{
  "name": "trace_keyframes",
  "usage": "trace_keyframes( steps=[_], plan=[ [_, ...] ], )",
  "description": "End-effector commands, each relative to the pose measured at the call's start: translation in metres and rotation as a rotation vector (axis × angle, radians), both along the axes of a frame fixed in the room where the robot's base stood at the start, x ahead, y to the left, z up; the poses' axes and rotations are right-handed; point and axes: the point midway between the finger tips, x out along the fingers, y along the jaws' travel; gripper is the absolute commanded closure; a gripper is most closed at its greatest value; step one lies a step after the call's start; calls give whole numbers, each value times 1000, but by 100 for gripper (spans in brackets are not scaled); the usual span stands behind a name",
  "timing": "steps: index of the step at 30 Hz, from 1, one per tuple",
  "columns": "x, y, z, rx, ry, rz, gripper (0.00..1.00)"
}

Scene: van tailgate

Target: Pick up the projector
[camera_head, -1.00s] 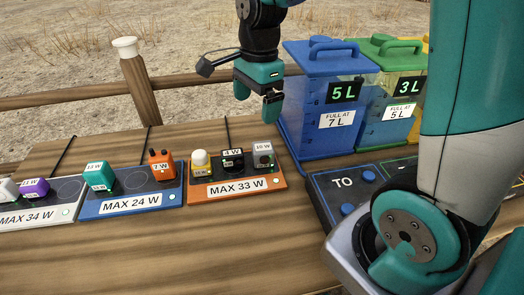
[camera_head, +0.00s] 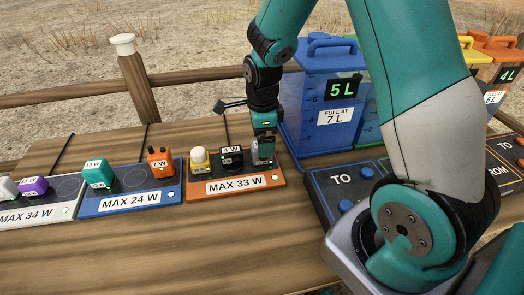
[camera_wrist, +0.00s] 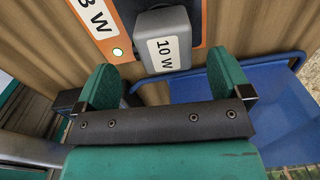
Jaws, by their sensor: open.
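A small grey box labelled 10 W (camera_wrist: 165,22), which looks like the projector, stands at the right end of the orange-edged MAX 33 W board (camera_head: 236,186). My gripper (camera_head: 264,158) is lowered over it in the head view and partly hides it. In the wrist view my gripper (camera_wrist: 167,80) is open, with one teal finger on each side. The box's labelled face lies just beyond the fingertips, roughly centred in the gap. I cannot tell whether either finger touches it.
A black 4 W device (camera_head: 231,157) stands close left of the grey box, and a yellow device with a white dome (camera_head: 200,161) beyond it. The blue 5 L container (camera_head: 322,120) stands close on the right. The blue MAX 24 W board (camera_head: 128,201) lies left. The front tabletop is clear.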

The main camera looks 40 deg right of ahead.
Motion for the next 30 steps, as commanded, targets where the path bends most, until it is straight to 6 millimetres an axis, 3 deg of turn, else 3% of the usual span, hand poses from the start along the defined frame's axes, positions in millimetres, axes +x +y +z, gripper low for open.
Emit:
trace_keyframes(
  steps=[9,19,27,30],
  plan=[
    [2,0,-44,0,5,0,4],
    [3,0,-51,0,1,0,4],
    [3,0,-51,0,1,0,65],
    [3,0,-51,0,0,0,65]
  ],
)
